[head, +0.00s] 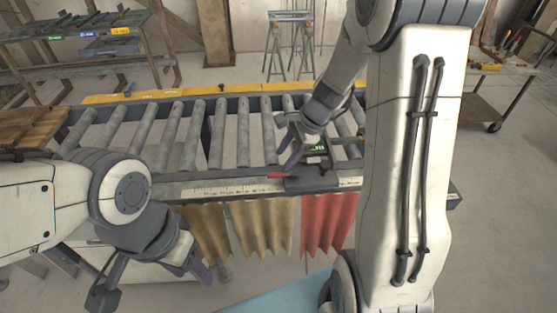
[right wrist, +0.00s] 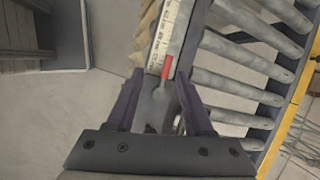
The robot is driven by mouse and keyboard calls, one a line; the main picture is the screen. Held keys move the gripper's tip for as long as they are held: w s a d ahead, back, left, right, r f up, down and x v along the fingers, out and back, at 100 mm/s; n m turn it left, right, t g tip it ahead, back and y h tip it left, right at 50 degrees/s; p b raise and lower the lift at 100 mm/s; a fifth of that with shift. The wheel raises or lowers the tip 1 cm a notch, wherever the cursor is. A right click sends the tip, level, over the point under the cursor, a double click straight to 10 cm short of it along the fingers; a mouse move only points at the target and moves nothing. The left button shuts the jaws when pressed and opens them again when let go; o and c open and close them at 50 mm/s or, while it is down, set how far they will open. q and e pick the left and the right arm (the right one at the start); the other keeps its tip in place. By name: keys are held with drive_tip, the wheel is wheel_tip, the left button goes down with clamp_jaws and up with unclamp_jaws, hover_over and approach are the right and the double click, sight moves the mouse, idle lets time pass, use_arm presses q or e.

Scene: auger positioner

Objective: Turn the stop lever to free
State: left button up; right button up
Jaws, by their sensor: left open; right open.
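The stop block (head: 305,184) is a dark grey piece on the ruler rail (head: 215,190) at the front of the roller table. A red tip (head: 276,175) sticks out at its left. In the right wrist view the grey block (right wrist: 153,103) and red tip (right wrist: 167,67) lie between the fingers. My right gripper (head: 307,160) is open above the block; contact cannot be told. The stop lever cannot be clearly told apart from the block and gripper. My left gripper (head: 150,280) is open and empty, low at the left in front of the table.
Grey rollers (head: 205,135) fill the table, with a yellow rail (head: 155,95) behind. Tan strips (head: 262,226) and a red strip (head: 327,222) hang below the front rail. A shelf rack (head: 90,45) stands back left, a cart (head: 500,90) back right.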

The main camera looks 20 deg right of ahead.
sight(278, 174)
drive_tip(key=w+f, duration=0.1)
drive_tip(key=f, duration=0.2)
drive_tip(key=w+f+m, duration=0.1)
drive_tip(key=f, duration=0.2)
drive_tip(key=w+f+m, duration=0.1)
drive_tip(key=f, duration=0.3)
drive_tip(key=shift+w+d+f, duration=0.1)
drive_tip(key=shift+w, duration=0.3)
clamp_jaws()
idle(1.0)
